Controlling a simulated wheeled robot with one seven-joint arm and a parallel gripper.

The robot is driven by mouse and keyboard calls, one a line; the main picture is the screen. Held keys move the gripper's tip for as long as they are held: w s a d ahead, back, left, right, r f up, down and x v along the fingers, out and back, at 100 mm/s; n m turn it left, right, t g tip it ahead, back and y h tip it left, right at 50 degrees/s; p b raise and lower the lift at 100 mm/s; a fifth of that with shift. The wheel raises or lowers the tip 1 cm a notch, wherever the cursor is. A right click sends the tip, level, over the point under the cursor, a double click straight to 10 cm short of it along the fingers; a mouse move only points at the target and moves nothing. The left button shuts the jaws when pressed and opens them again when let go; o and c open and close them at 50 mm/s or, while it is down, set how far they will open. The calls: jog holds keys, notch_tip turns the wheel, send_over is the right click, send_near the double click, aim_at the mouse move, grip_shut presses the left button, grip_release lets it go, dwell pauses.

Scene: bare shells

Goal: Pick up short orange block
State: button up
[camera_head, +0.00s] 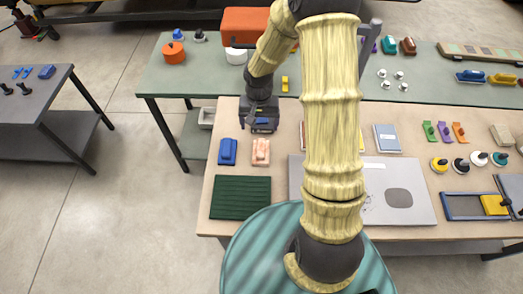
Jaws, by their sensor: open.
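No block is plainly marked as the short orange block. A pale salmon block (261,151) lies on the near wooden table, right of a blue block (228,151). A large orange box (244,26) stands at the back, partly behind my arm. My gripper (262,127) is dark and points down near the table's back edge, just behind the salmon block. It is open; its fingers are small and hard to see, and I see nothing held.
A dark green ridged mat (240,197) lies at the near table's left front. A grey board (410,205) lies partly behind my arm. Colored round pieces and a yellow block (494,205) in a blue-framed tray are at the right. The floor between the benches is free.

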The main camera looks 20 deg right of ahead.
aim_at(261, 147)
notch_tip(261, 147, down, 10)
jog(key=shift+s+f+p, duration=0.1)
jog(key=shift+f+p, duration=0.05)
jog(key=shift+p, duration=1)
jog(key=shift+d+f+p, duration=0.2)
jog(key=shift+f+p, duration=0.65)
jog(key=shift+f, duration=0.1)
jog(key=shift+f+p, duration=0.5)
jog(key=shift+f, duration=1.15)
jog(key=c, duration=1.2)
jog(key=shift+r, duration=0.1)
